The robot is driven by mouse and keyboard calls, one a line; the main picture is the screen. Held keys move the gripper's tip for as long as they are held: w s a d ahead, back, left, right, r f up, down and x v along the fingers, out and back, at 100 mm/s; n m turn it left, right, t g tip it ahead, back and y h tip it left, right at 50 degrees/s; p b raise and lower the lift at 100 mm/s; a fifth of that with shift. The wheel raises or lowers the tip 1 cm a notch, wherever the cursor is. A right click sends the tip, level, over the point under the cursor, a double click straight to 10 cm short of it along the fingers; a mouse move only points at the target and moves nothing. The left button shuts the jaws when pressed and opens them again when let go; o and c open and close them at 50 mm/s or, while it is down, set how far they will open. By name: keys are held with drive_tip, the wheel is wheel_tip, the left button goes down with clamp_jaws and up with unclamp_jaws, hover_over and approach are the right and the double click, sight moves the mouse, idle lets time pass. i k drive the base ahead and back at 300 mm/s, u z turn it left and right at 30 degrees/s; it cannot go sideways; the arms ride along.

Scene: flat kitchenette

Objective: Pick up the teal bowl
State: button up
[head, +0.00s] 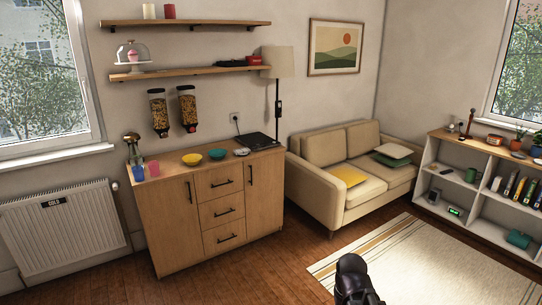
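The teal bowl (217,154) stands upright on top of the wooden cabinet (208,212) against the back wall. It sits to the right of a yellow bowl (192,159) and to the left of a small light-grey object (242,152). Part of my arm shows dark at the bottom of the head view, well in front and to the right of the cabinet. My gripper's fingers cannot be made out there.
A blue cup (137,173), a pink cup (154,168) and a brass-topped item stand left of the bowls. A dark flat device (255,141) lies right. Two cereal dispensers (188,107) hang above. A sofa (350,170) stands to the right; the wooden floor before the cabinet is clear.

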sight(216, 154)
drive_tip(key=z, duration=0.1)
drive_tip(key=i, duration=1.95)
drive_tip(key=u, duration=0.35)
drive_tip(key=i, duration=0.8)
drive_tip(key=u, duration=0.6)
drive_tip(key=i, duration=1.05)
drive_tip(key=u, duration=0.35)
